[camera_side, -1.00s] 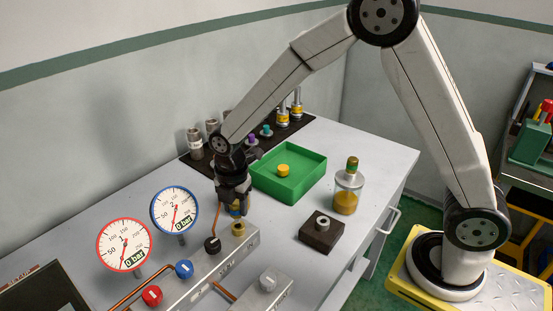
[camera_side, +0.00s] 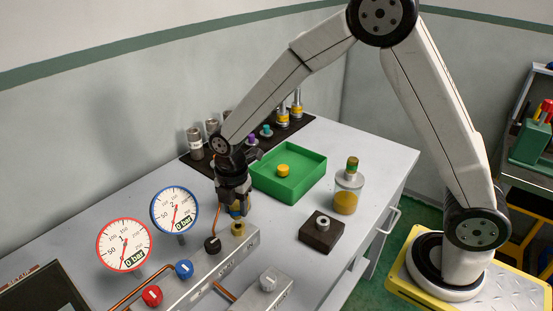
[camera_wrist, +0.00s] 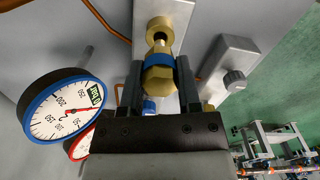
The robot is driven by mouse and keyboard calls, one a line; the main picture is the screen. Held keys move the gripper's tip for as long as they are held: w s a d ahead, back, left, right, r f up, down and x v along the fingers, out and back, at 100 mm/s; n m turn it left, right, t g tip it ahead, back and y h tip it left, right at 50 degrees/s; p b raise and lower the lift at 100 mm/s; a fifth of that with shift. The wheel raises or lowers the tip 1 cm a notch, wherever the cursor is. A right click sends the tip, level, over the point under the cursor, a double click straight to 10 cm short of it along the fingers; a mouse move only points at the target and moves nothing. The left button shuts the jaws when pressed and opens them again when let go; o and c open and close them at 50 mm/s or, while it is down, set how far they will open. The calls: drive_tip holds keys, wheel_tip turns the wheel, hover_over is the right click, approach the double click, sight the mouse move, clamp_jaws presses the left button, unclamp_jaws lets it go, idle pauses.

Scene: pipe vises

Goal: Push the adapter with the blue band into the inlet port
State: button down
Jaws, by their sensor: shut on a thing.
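I cannot tell whether the tip has entered. In the side view the port (camera_side: 238,229) stands on the grey block, directly below my gripper. My fingers hide most of the adapter there.
Red (camera_side: 152,295), blue (camera_side: 184,268) and black (camera_side: 212,244) knobs and two gauges (camera_side: 175,209) are left of the port. A green tray (camera_side: 300,188) with a yellow cap, a jar (camera_side: 347,193) and a dark block (camera_side: 321,233) are to the right.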

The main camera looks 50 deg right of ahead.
sight(237, 216)
drive_tip(key=shift+f, duration=1.55)
drive_tip(key=shift+c, duration=1.1)
unclamp_jaws()
drive_tip(key=shift+r, duration=0.1)
drive_tip(key=shift+r, duration=3.8)
drive_tip(key=shift+d, duration=0.1)
drive_tip(key=s+d+m+t, duration=0.1)
drive_tip(key=s+d+m, duration=0.3)
drive_tip(key=s+m, duration=0.3)
drive_tip(key=s+d+f+m+t, duration=0.1)
drive_tip(key=s+d+m, duration=0.4)
drive_tip(key=m, duration=0.9)
drive_tip(key=shift+s+d+t, duration=0.15)
drive_tip(key=shift+s+t, duration=0.15)
drive_tip(key=shift+s, duration=0.65)
